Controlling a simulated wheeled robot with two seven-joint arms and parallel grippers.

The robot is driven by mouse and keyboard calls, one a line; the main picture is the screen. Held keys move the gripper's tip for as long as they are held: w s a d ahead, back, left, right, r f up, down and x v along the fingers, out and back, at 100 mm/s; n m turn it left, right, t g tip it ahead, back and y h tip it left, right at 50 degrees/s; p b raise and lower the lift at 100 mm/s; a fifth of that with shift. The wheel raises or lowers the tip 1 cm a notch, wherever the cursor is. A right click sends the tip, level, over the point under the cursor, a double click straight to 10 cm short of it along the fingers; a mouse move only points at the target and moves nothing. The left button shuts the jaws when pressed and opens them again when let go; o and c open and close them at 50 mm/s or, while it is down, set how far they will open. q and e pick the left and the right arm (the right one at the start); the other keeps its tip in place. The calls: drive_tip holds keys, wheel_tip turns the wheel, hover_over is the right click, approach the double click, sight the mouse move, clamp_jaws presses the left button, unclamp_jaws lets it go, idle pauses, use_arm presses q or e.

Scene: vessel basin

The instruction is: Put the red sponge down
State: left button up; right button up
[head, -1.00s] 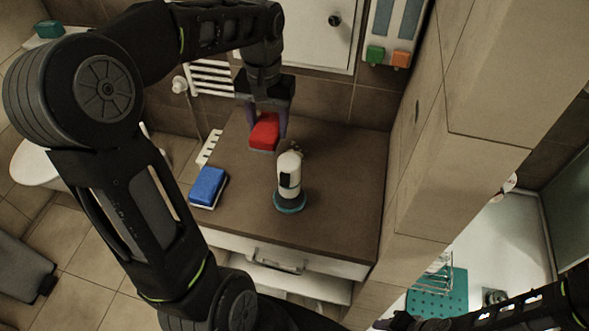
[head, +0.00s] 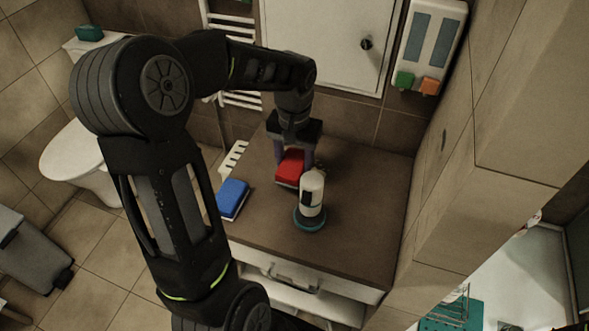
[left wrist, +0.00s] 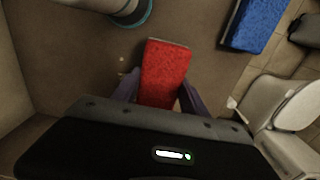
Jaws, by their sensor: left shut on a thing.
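The red sponge (head: 290,167) is at the back of the brown counter top (head: 350,215), between the fingers of my left gripper (head: 293,158). In the left wrist view the red sponge (left wrist: 165,72) lies between the two purple fingers of my left gripper (left wrist: 160,92), which is shut on it. The sponge is at or just above the counter; I cannot tell whether it touches. My right gripper is not in view.
A blue sponge (head: 232,199) lies at the counter's left edge. A white bottle (head: 312,195) on a round teal base (head: 309,219) stands just in front of the red sponge. The counter's right part is clear. A tiled wall (head: 445,185) rises at the right.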

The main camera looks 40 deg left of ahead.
sight(294, 171)
use_arm(q)
drive_tip(key=shift+f, duration=1.85)
drive_tip(key=shift+f, duration=0.2)
drive_tip(key=o, duration=1.3)
drive_tip(key=shift+r, duration=0.1)
wheel_tip(294, 171, up, 12)
drive_tip(key=shift+r, duration=0.15)
drive_tip(key=shift+o, duration=0.4)
